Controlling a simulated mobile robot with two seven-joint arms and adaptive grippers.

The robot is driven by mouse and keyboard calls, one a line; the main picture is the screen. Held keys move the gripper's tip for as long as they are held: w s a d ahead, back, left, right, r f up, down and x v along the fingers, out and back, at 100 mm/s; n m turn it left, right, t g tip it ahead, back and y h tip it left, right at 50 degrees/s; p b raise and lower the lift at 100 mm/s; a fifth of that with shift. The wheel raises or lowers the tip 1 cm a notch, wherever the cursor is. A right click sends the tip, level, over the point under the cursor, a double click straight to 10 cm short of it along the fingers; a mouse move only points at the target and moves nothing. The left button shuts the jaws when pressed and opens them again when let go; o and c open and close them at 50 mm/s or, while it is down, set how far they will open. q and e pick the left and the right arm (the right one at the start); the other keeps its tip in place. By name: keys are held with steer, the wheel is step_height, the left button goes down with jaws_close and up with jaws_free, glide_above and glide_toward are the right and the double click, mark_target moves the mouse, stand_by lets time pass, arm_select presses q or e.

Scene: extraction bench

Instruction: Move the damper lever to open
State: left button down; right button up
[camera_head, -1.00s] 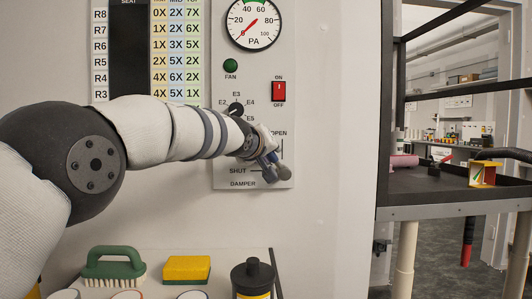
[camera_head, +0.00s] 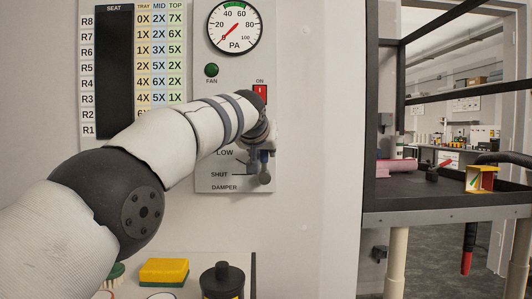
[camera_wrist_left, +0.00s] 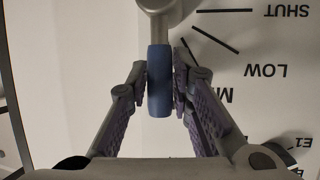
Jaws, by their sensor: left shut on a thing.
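The damper lever has a blue grip and a grey rounded end (camera_head: 264,178), low on the control panel (camera_head: 205,130) in the head view. The grey end is about level with the SHUT mark; its exact setting is hard to tell. My left gripper (camera_head: 262,155) is at the lever. In the left wrist view, the two ribbed pads of my left gripper (camera_wrist_left: 160,85) are closed on either side of the blue grip (camera_wrist_left: 159,80). SHUT and LOW show right of it there, the picture upside down. My left wrist hides the OPEN mark. My right gripper is not in view.
A gauge (camera_head: 235,27), a green fan light (camera_head: 212,70) and a red switch (camera_head: 260,93) are above. A black-framed bench (camera_head: 440,205) is at the right.

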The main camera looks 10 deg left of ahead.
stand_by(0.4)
arm_select(q)
steer(key=c, duration=1.4)
jaws_free()
steer(key=shift+d, duration=0.15)
steer(key=shift+s+r, duration=0.4)
steer(key=shift+s, duration=0.15)
steer(key=v, duration=0.6)
steer(key=shift+f, duration=0.1)
